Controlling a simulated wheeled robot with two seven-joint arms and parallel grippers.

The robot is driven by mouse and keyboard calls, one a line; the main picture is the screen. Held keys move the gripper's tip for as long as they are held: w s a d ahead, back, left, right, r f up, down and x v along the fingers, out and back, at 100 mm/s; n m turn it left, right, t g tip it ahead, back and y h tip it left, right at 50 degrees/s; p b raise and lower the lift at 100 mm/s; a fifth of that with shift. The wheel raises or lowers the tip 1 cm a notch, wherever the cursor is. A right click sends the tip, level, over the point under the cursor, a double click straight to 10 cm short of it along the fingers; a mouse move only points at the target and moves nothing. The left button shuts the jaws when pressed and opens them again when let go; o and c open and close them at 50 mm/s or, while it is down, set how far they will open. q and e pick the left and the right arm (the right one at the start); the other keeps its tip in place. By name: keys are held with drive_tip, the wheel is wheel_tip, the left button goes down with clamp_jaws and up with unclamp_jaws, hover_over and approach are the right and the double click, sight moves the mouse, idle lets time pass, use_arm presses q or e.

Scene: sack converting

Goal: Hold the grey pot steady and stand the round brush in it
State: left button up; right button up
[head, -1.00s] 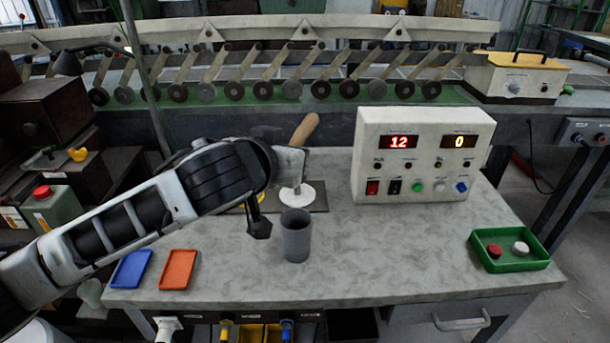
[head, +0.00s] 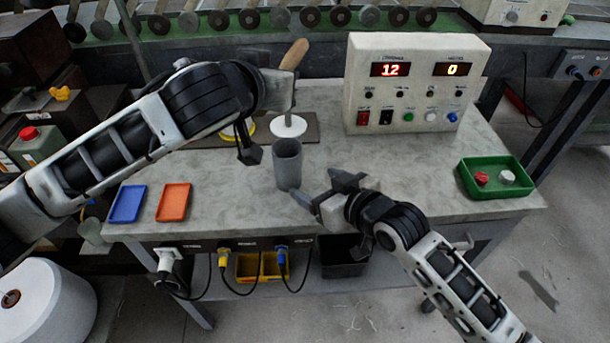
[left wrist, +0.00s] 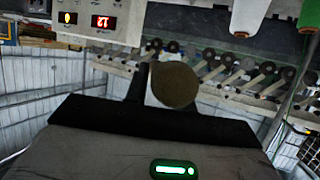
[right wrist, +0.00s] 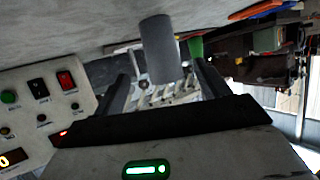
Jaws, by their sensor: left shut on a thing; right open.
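The grey pot (head: 288,165) stands upright on the bench near its front edge. My right gripper (head: 314,185) is open just in front and to the right of it. In the right wrist view the pot (right wrist: 160,50) shows ahead, between the open fingers, with no contact visible. My left gripper (head: 284,86) is shut on the round brush (head: 295,54), behind the pot and above the bench. The brush's wooden handle sticks up, tilted to the right; its end (left wrist: 174,85) shows in the left wrist view. The gripper hides its middle, and I cannot make out its bristles.
A white disc (head: 289,126) and a yellow disc (head: 237,131) are on a dark mat behind the pot. A control box (head: 417,85) stands at the back right. Blue (head: 128,204) and orange (head: 173,202) trays lie at left, a green tray (head: 496,178) at right.

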sight(296, 174)
drive_tip(key=x, duration=1)
drive_tip(key=shift+w+a, duration=0.25)
drive_tip(key=shift+w, duration=0.05)
